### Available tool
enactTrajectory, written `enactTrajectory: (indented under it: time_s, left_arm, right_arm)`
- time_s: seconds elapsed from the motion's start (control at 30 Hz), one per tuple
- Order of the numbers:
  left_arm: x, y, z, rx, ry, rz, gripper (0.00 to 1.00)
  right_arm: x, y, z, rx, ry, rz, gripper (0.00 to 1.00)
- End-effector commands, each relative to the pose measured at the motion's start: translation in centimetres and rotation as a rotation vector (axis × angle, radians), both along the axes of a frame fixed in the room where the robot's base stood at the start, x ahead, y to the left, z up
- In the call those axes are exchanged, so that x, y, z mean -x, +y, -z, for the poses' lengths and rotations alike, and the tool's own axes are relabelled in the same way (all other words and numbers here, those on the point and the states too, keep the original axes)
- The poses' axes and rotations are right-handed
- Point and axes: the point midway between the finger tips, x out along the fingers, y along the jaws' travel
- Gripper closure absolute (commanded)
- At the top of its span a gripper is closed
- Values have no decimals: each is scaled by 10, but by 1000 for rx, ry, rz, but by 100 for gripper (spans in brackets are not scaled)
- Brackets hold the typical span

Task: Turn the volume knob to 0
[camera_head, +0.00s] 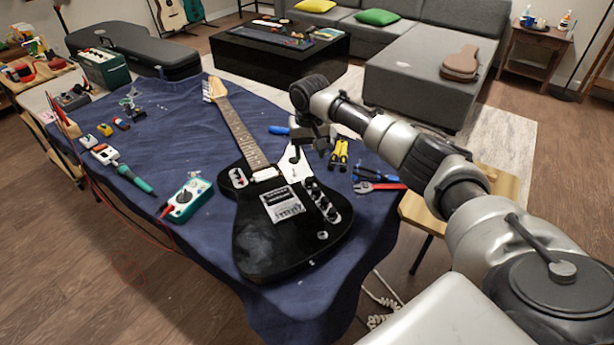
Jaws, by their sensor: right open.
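A black electric guitar (265,240) lies on a table covered with a dark blue cloth, its neck pointing to the upper left. A control plate with knobs (323,199) sits on the right side of its body. Which knob is the volume knob, and where it is set, is too small to tell. My right gripper (314,158) comes in from the right and hangs above the guitar's upper body, just beyond the control plate. My left gripper is not in view.
Yellow-handled pliers (339,153) and red-handled pliers (380,187) lie right of the guitar. A green multimeter (187,198) and a soldering iron (134,178) lie left of it. The cloth (165,140) is bare beside the neck. A wooden stool (490,190) stands beyond my right arm.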

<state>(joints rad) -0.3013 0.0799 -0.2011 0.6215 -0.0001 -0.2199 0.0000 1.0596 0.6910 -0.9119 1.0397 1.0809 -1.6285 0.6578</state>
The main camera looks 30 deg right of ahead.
Motion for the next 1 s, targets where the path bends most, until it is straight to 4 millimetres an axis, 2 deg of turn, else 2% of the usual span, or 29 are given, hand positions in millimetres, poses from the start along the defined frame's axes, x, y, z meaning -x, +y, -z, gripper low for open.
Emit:
enactTrajectory:
  time_s: [0.3, 0.5, 0.87, 0.9, 1.0]
  left_arm:
    - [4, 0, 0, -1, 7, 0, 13]
    - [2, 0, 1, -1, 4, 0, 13]
    - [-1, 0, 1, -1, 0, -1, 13]
    - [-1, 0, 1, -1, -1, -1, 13]
    - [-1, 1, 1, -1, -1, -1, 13]
  right_arm:
    - [1, 1, 61, 1, 3, -3, 50]
    - [0, 1, 86, 0, 1, -3, 50]
    - [0, 1, 92, 0, -1, -5, 50]
    - [0, 1, 92, 0, -1, -5, 52]
    - [0, 1, 92, 0, -1, -5, 67]
